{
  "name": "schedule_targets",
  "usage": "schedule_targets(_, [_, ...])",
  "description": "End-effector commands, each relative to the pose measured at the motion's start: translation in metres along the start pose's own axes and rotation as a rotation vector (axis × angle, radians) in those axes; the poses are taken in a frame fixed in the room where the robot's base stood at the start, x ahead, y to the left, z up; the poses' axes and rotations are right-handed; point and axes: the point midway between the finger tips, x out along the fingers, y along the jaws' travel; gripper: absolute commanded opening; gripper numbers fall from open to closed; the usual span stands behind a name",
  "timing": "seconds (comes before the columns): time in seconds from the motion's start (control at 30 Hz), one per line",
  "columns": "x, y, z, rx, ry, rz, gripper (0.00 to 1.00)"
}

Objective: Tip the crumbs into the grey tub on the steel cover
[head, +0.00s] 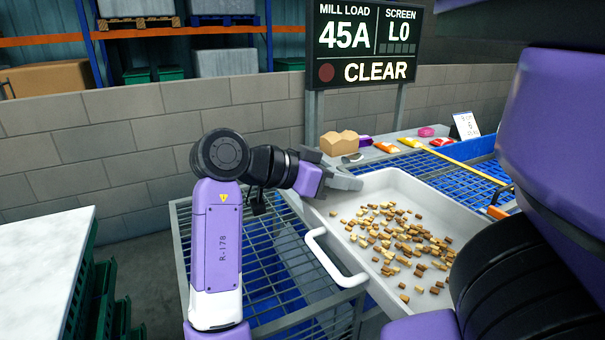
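The crumbs (388,238), tan and brown bits, lie scattered over the floor of a pale grey-white tray (345,283) with a white handle (335,262) on its near left side. The tray looks level, and its right part is hidden behind purple and black arm parts. My gripper (345,180) is at the tray's back left corner, over or against the rim. I cannot tell whether its fingers touch or grip the rim. I cannot make out a separate grey tub on a steel cover in this view.
Blue mesh grating (262,262) lies left of the tray, with more behind it. A grey ledge (378,160) holds a tan block (339,143), coloured packets (411,142) and a small card (466,125). A display (362,42) reads "CLEAR". A white-topped table (45,255) stands left.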

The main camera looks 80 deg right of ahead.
Motion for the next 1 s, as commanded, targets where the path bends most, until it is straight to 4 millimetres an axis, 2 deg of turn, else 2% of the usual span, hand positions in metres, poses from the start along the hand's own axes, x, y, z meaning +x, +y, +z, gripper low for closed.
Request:
schedule_targets(0.5, [-0.0013,0.0006,-0.0009,-0.002,-0.007,0.003,0.0])
schedule_targets(1.0, [0.0036,0.0007,0.0005,-0.118,-0.283,0.006,0.0])
